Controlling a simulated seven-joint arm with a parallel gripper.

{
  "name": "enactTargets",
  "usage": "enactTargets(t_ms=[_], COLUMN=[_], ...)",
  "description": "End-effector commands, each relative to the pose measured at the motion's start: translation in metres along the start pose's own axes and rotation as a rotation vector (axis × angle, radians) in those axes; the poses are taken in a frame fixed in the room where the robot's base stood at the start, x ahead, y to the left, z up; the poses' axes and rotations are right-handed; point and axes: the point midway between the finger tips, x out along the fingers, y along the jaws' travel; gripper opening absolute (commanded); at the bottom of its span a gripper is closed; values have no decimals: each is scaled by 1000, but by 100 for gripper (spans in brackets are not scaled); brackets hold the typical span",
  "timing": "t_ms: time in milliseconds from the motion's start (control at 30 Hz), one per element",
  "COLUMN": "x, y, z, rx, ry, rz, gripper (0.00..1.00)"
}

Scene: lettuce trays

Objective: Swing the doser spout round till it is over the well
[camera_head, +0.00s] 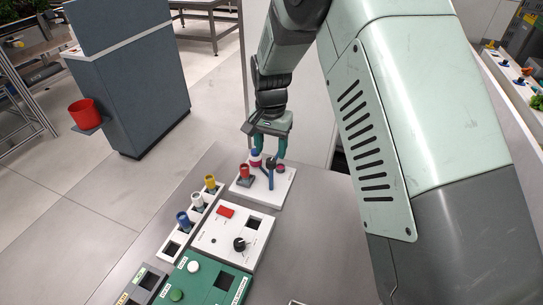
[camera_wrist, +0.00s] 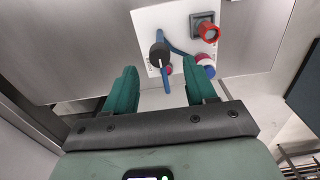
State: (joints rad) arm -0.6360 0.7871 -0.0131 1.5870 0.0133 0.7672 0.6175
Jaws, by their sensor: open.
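A white board (camera_head: 274,198) carries the doser parts at the table's far end. A blue bar, likely the spout (camera_head: 271,180), stands out beside a black knob (camera_head: 270,163). A red cup-like ring on a grey square base (camera_wrist: 203,19) sits to the right; which part is the well I cannot tell.
Nearer on the table are a white panel (camera_head: 213,239) with a red button and black knob, a green panel (camera_head: 208,268), and a white rack (camera_head: 193,219) with coloured pieces. A blue-grey cabinet (camera_head: 130,75) with a red bucket (camera_head: 85,113) stands at left.

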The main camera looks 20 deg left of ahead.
Motion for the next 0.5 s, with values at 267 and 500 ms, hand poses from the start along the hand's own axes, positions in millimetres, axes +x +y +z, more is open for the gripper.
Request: enactTargets(t_ms=[267,500], x=[36,40], y=[0,0], z=[0,0], rx=[0,0], ry=[-1,1], rz=[1,-1], gripper=[56,56])
